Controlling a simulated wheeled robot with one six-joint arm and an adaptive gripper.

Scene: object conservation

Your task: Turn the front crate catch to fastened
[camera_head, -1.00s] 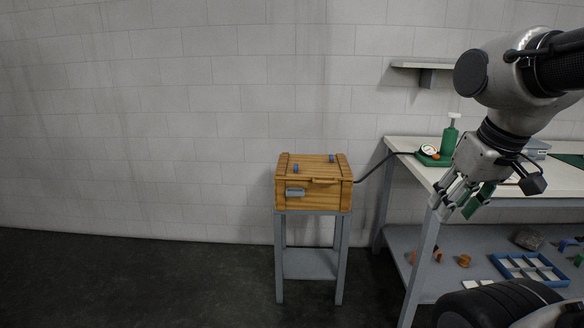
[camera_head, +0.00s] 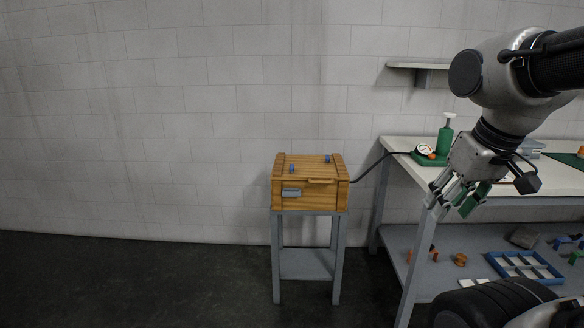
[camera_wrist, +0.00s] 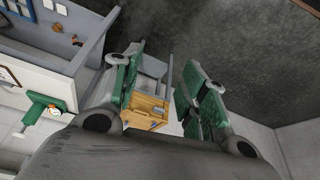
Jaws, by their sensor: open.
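A wooden crate (camera_head: 309,187) with a closed lid stands on a small grey stand (camera_head: 306,263) against the wall. A grey-blue catch (camera_head: 291,193) lies level on the left of its front face. Two small blue pieces sit on the lid. My gripper (camera_head: 458,205) is open and empty, in the air to the right of the crate, in front of the bench. In the wrist view the crate (camera_wrist: 145,113) shows between the green finger pads of my gripper (camera_wrist: 165,95), some distance beyond them, and the catch shows small on it.
The floor left of the stand is clear.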

